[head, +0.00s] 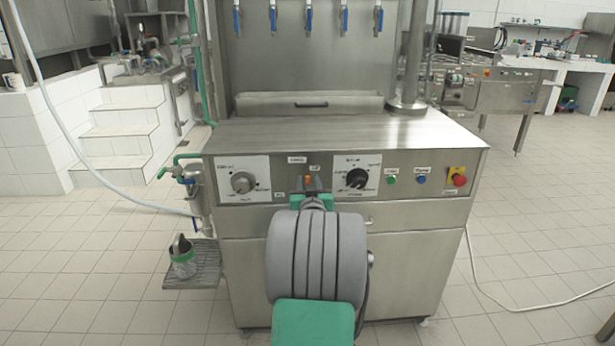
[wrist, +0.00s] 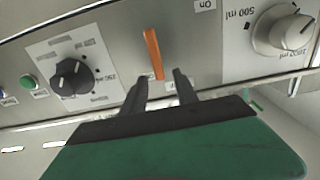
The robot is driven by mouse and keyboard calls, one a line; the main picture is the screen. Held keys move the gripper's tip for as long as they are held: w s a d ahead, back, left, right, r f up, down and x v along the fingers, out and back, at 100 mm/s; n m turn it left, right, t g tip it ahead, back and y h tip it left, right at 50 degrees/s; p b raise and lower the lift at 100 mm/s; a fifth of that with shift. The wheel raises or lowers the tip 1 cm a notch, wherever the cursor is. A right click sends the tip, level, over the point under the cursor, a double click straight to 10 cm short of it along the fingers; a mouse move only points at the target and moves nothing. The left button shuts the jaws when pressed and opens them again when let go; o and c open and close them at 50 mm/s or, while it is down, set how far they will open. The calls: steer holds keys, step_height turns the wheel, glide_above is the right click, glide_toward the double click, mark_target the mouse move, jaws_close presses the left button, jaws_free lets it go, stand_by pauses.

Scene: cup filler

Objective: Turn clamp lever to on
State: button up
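The clamp lever is a slim orange bar (wrist: 153,55) on the steel front panel, between the black knob and the silver knob. In the head view, only a small orange part of the lever (head: 308,181) shows above my gripper. My gripper (wrist: 160,80) is open, with its two dark fingers apart. One end of the lever appears between the fingertips, with visible gaps on both sides; I cannot tell how deep it sits. In the head view, my gripper (head: 312,193) is largely hidden by my arm. An "On" label (wrist: 205,4) lies beside the lever.
A silver dial (head: 243,183) is left of the lever and a black knob (head: 357,179) is right. Green (head: 391,180) and blue (head: 421,180) buttons and a red emergency stop (head: 458,177) follow. A cup (head: 183,262) stands on a grated shelf (head: 205,277) at left.

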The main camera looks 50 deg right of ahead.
mark_target(308, 178)
steer(key=x, duration=0.3)
steer(key=shift+w, duration=0.1)
steer(key=shift+c, duration=0.2)
jaws_close()
